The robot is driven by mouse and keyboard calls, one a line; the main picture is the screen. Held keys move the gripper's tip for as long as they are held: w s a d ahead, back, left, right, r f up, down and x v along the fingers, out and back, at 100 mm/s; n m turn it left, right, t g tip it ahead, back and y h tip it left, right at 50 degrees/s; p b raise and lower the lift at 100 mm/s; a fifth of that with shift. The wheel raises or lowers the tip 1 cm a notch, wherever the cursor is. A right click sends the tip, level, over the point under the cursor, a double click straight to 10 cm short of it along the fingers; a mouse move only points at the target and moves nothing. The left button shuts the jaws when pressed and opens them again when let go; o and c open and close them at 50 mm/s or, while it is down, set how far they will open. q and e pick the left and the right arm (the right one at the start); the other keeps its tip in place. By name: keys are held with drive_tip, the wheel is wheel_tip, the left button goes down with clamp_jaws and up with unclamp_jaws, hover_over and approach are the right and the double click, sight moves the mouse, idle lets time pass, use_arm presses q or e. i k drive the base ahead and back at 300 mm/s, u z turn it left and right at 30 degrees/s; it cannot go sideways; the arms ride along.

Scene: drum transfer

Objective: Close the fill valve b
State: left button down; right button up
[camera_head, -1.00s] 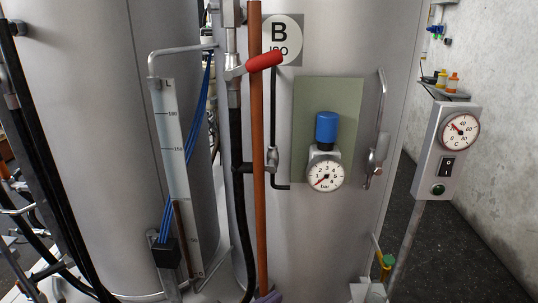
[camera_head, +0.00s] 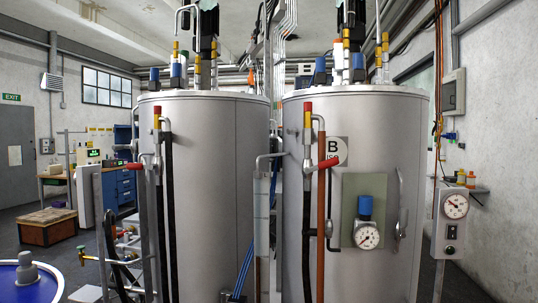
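I cannot tell which of these is fill valve b, as no valve name is readable. Neither of my grippers is in view.
A similar steel tank (camera_head: 215,190) stands left, with its own red lever (camera_head: 133,166). A brown pole (camera_head: 321,230) stands before tank B. A pressure gauge (camera_head: 367,236) and control box (camera_head: 449,225) are right. A blue drum (camera_head: 30,280) is lower left.

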sight(333, 161)
drive_tip(key=z, duration=0.65)
drive_tip(key=i, duration=0.55)
drive_tip(key=z, duration=0.7)
drive_tip(key=i, duration=0.95)
drive_tip(key=u, duration=0.25)
